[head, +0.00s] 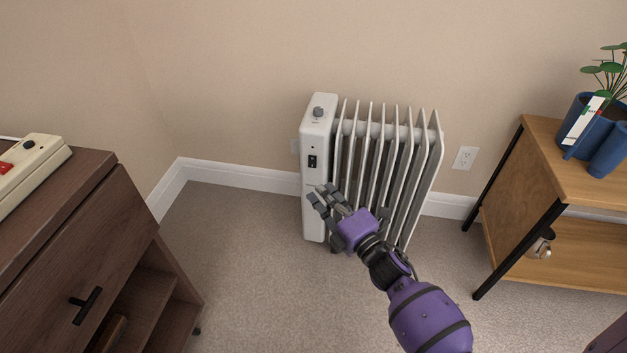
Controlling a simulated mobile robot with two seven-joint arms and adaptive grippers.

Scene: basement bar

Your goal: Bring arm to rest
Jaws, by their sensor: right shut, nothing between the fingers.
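My right gripper (328,201) is at the end of the purple arm that comes in from the lower right. Its grey fingers are shut with nothing between them. In the picture it overlaps the lower front of a white oil radiator (316,170); I cannot tell whether it touches it. The radiator stands upright on the carpet near the wall, with a knob and a dark switch on its left panel. The arm hides part of the radiator's lower fins. My left gripper is not in view.
A dark brown cabinet (85,240) stands at the left with a cream power strip (35,163) on top. A wooden shelf (570,170) with black legs stands at the right, holding a blue plant pot (588,115). A wall outlet (465,158) is behind. Carpet (250,270) between the furniture is clear.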

